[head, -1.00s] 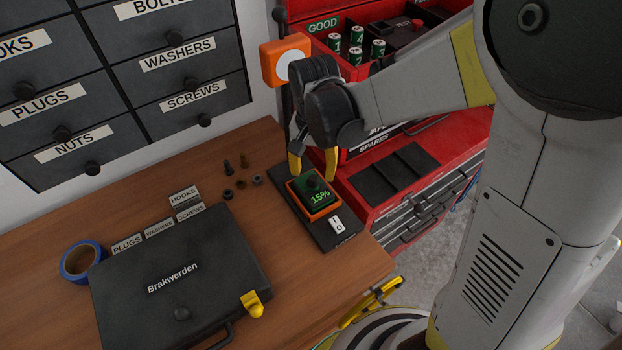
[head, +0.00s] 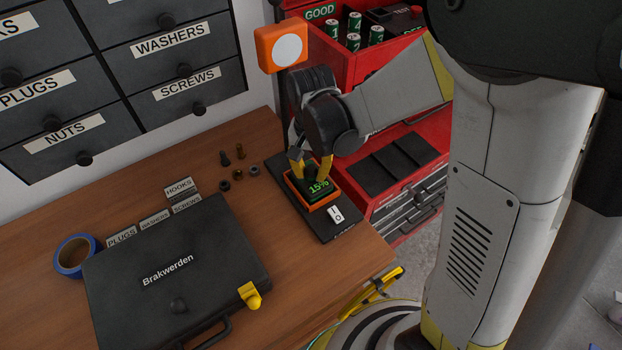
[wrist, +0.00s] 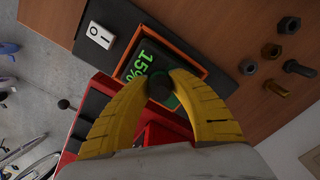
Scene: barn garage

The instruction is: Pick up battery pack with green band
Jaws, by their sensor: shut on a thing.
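A dark block with a black knob, a green edge and a green "15%" readout, which I take for the battery pack (head: 319,190), sits in an orange-rimmed socket on a black base on the wooden bench. It also shows in the wrist view (wrist: 138,62). My gripper (head: 311,176) is above it with its yellow fingers pointing down. In the wrist view the fingertips (wrist: 160,86) are closed on the black knob on top of the block. The fingers hide part of the block and of its green edge. The block still appears seated in the socket.
A white switch (head: 335,214) is on the base's front end. Several bolts and nuts (head: 238,172) lie left of it. A black case (head: 175,270) and blue tape roll (head: 76,256) are further left. A red tool cabinet (head: 410,190) with numbered green cells (head: 354,30) stands right.

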